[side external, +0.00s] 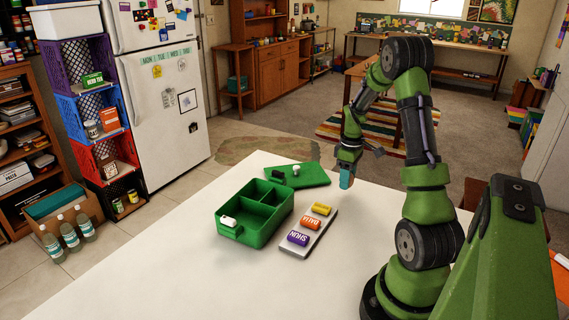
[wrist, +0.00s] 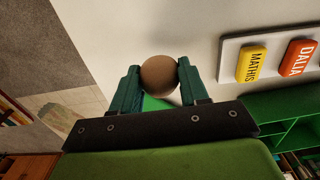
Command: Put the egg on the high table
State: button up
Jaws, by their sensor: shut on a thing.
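My gripper (side external: 346,180) is above the far right part of the white table (side external: 150,285), beyond the name-tag tray. In the wrist view, its teal fingers (wrist: 158,82) are shut on a round brown egg (wrist: 160,75), one finger on each side. The egg cannot be made out in the side view. A brown wooden table (side external: 359,69) stands behind my arm, partly hidden by it. A long wooden bench (side external: 450,47) runs along the back wall. I cannot tell which surface is the high table.
A green divided box (side external: 254,222), its lid (side external: 305,178) and a grey tray (side external: 312,240) with tags reading Mathis, Dalia and Shun lie on the white table. Stacked purple, blue (side external: 75,107) and red crates stand left of the fridge (side external: 165,110). The table's front left is clear.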

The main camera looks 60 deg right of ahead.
aim_at(343, 193)
jog(key=shift+w+d+f, duration=0.1)
jog(key=shift+w+d, duration=0.5)
jog(key=shift+d, duration=0.2)
jog(key=shift+f, duration=1.75)
jog(key=shift+f, duration=0.1)
jog(key=o, duration=1.1)
jog(key=shift+c, duration=0.2)
